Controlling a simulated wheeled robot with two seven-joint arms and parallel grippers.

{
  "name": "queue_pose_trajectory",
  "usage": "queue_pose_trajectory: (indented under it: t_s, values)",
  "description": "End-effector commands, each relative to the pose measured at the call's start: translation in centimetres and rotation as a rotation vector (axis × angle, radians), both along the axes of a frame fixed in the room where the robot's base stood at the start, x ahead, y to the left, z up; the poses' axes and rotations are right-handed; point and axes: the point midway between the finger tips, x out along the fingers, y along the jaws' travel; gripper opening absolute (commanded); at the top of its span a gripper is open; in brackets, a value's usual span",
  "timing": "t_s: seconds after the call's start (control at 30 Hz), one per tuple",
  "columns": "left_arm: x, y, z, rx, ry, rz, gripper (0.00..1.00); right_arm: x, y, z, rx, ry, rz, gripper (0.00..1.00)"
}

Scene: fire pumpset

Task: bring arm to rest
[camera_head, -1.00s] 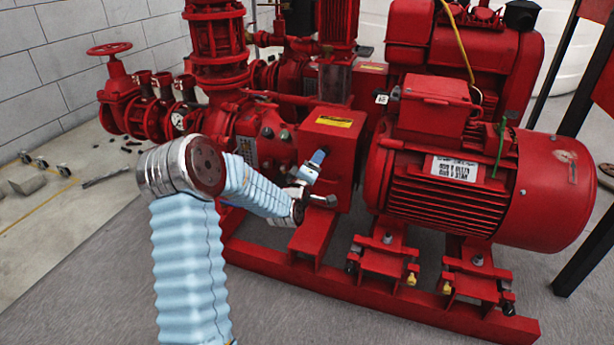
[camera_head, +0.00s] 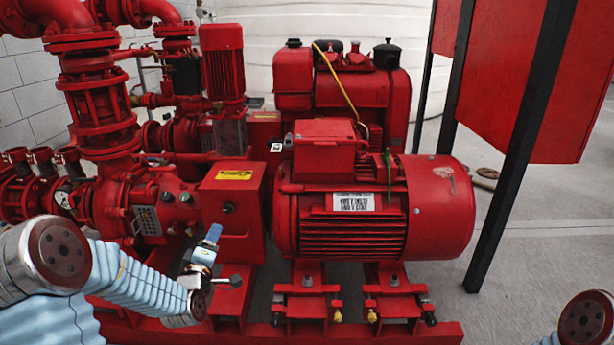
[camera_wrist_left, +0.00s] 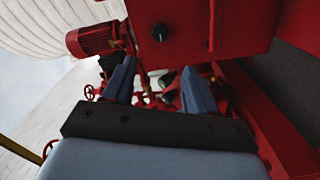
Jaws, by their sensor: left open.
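My left arm comes in from the lower left in the head view, with its grey elbow joint and pale blue ribbed sleeve. My left gripper (camera_head: 222,258) is open and empty in front of the red box-shaped guard (camera_head: 236,195) between pump and motor. In the left wrist view the two blue-grey fingers of the gripper (camera_wrist_left: 160,84) stand apart with nothing held between them. A red block with a dark round knob (camera_wrist_left: 160,32) is just beyond the fingers; I cannot tell whether anything touches. Only a joint of my right arm (camera_head: 585,318) shows at the lower right; its gripper is out of view.
The red motor (camera_head: 440,205) stands right of the left gripper, on a red base frame (camera_head: 400,334). The red pump with pipes (camera_head: 100,110) is at left. A dark post (camera_head: 520,150) carries a red panel (camera_head: 555,90) at right. Floor (camera_head: 545,240) beyond it is largely open.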

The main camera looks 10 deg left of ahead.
Motion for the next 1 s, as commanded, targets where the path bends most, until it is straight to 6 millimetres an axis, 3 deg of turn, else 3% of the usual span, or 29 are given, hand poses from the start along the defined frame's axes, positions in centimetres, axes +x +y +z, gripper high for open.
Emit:
queue_pose_trajectory:
  t_s: [0.07,0.17,0.27,0.33,0.5,0.6,0.7,0.87,0.9,1.0]
  values:
    - [0.1,-0.4,-0.6,0.003,0.018,-0.007,0.57,0.0,0.0,0.0,0.0,0.0,0.0,0.43]
    - [0.1,-2.2,-3.5,0.016,0.109,-0.044,0.57,0.0,0.0,0.0,0.0,0.0,0.0,0.43]
    - [-0.5,-6.1,-9.0,0.052,0.287,-0.131,0.57,0.0,0.0,0.0,0.0,0.0,0.0,0.43]
    - [-1.9,-9.6,-13.6,0.094,0.443,-0.226,0.57,0.0,0.0,0.0,0.0,0.0,0.0,0.43]
    - [-8.3,-18.2,-23.4,0.216,0.801,-0.524,0.57,0.0,0.0,0.0,0.0,0.0,0.0,0.43]
    - [-13.0,-22.1,-27.3,0.282,0.962,-0.706,0.57,0.0,0.0,0.0,0.0,0.0,0.0,0.43]
    - [-17.8,-25.0,-29.9,0.341,1.09,-0.883,0.57,0.0,0.0,0.0,0.0,0.0,0.0,0.43]
    - [-25.9,-28.4,-32.5,0.417,1.26,-1.171,0.57,0.0,0.0,0.0,0.0,0.0,0.0,0.43]
    - [-25.9,-28.4,-30.2,0.422,1.26,-1.177,0.57,-0.1,0.0,2.3,0.0,0.002,0.001,0.43]
    - [-25.7,-28.4,-27.0,0.421,1.256,-1.172,0.57,-0.1,0.2,5.4,0.001,0.001,0.005,0.43]
